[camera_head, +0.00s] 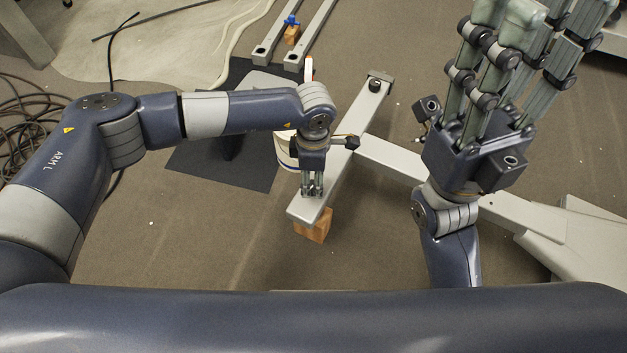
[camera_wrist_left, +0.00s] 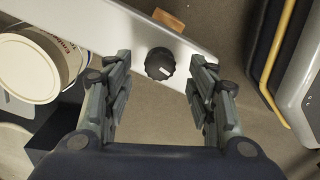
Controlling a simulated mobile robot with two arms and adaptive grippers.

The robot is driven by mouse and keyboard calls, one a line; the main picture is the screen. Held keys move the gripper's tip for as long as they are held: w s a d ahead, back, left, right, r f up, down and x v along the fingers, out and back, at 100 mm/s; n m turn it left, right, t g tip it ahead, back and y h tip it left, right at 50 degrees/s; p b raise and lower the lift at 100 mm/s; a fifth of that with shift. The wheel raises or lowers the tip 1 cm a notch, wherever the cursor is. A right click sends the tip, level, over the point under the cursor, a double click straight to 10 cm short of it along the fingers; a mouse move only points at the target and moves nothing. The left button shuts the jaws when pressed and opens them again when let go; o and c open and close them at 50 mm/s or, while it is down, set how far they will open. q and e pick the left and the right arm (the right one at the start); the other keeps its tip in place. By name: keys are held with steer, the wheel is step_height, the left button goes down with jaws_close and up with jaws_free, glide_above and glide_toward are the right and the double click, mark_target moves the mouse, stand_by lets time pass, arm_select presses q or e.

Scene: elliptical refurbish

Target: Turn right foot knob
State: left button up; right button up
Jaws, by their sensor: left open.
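A pale grey foot bar (camera_head: 340,160) lies slantwise on the floor, its near end resting by a wooden block (camera_head: 314,226). A black ridged knob with a white line (camera_wrist_left: 160,63) sits on the bar's edge in the left wrist view. My left gripper (camera_head: 312,190) points down over the near end of the bar. It is open, with one finger on each side of the knob, and a gap shows on both sides. In the head view the gripper hides this knob. A similar dark knob (camera_head: 375,86) shows at the bar's far end. My right gripper (camera_head: 530,60) is raised at the right with fingers spread, empty.
A white tub (camera_wrist_left: 30,68) stands beside the bar, partly behind my left wrist in the head view. A dark mat (camera_head: 205,160) lies left of it. Two more bars (camera_head: 300,35) lie at the back. Cables (camera_head: 25,115) are coiled at the left.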

mark_target(313, 185)
arm_select(q)
step_height(313, 185, up, 9)
stand_by(0.4)
stand_by(0.4)
